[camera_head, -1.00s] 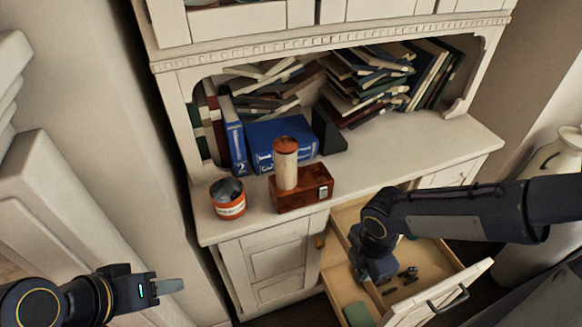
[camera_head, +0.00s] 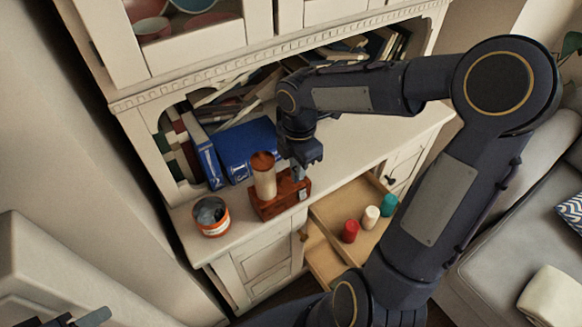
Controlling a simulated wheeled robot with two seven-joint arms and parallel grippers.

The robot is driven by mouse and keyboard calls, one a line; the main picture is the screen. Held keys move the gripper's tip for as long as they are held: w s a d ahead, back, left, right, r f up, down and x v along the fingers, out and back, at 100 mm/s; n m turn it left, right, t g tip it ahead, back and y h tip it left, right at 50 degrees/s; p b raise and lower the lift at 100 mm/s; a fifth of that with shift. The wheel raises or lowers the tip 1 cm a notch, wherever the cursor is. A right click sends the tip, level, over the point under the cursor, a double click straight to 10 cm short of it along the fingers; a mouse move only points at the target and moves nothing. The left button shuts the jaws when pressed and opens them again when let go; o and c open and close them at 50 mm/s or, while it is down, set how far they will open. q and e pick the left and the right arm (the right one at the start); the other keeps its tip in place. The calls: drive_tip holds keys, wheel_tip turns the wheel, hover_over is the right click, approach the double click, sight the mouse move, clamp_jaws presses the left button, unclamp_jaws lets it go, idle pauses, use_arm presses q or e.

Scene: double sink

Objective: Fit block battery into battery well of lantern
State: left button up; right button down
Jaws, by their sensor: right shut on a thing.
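The lantern (camera_head: 268,208) stands on the cabinet's counter, with a red-brown box base and an upright cream cylinder under a brown cap. A small pale plate shows on the right of its base. My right gripper (camera_head: 298,174) points down at the right end of the base, very close to it. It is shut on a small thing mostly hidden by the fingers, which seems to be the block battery. I cannot tell whether it touches the lantern, and the well is hidden. My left gripper (camera_head: 92,317) is only partly in view at the bottom left; its opening cannot be judged.
An orange-and-white tin (camera_head: 211,217) stands left of the lantern. Blue binders (camera_head: 246,150) and heaped books fill the shelf behind. Below, an open drawer (camera_head: 338,205) holds a red, a white and a teal cylinder. My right arm covers much of the right side.

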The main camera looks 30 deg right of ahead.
drive_tip(key=w+f, duration=0.2)
drive_tip(key=w+d+f, duration=0.1)
drive_tip(key=f, duration=0.1)
drive_tip(key=w+d+f, duration=0.1)
drive_tip(key=w+f, duration=0.1)
drive_tip(key=shift+w+d+f+p, duration=0.1)
drive_tip(key=shift+w+d+p, duration=0.05)
drive_tip(key=shift+w+p, duration=0.25)
drive_tip(key=shift+w+f, duration=0.15)
drive_tip(key=shift+f, duration=1.55)
drive_tip(key=shift+f, duration=0.1)
drive_tip(key=shift+f, duration=0.15)
drive_tip(key=c, duration=1.4)
unclamp_jaws()
